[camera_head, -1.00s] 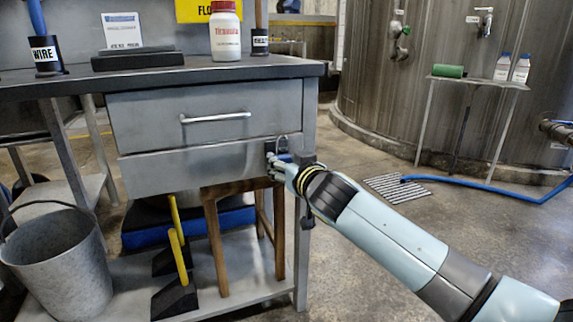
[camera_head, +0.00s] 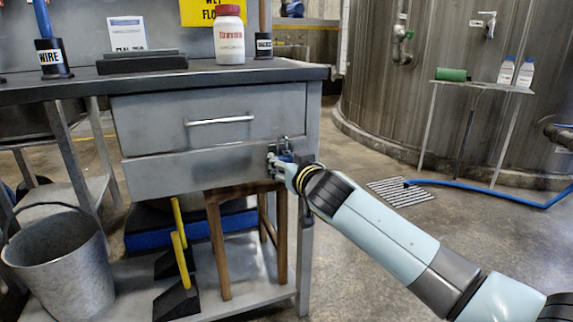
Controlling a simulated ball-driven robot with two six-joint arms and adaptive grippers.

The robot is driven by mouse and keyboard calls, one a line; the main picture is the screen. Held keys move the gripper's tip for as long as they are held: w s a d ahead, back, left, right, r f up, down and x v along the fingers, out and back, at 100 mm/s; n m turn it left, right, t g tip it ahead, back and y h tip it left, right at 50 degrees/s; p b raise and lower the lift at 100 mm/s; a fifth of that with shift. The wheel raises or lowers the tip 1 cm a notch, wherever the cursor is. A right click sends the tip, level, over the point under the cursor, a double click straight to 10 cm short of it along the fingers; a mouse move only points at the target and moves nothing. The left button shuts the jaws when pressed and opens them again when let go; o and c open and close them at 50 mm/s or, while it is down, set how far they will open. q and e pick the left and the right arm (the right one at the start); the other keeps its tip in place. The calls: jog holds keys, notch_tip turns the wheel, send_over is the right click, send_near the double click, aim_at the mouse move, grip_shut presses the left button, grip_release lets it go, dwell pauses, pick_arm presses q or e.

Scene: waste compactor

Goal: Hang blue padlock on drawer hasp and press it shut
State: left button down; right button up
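The grey bench has an upper drawer with a bar handle (camera_head: 219,120) and a lower drawer front (camera_head: 190,170). A dark hasp (camera_head: 283,143) sits at the right end of the lower drawer. My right gripper (camera_head: 277,162) is at the hasp, its fingers around a small blue body, the padlock (camera_head: 286,158). Fingers and wrist hide most of the padlock. I cannot tell whether its shackle passes through the hasp or is closed. My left gripper is not in view.
A grey bucket (camera_head: 62,265) stands at lower left by the bench. A wooden stool (camera_head: 219,245) and yellow-handled tools (camera_head: 181,245) are under the drawers. A white bottle (camera_head: 229,36) stands on the bench top. The floor to the right is open, with a drain grate (camera_head: 401,191) and blue hose (camera_head: 490,195).

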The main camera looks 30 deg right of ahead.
jog(key=shift+f, duration=0.15)
dwell(0.4)
jog(key=o, duration=1.2)
jog(key=shift+c, duration=0.4)
jog(key=shift+s, duration=0.1)
jog(key=v, duration=0.7)
jog(key=shift+p, duration=0.35)
jog(key=shift+f, duration=0.1)
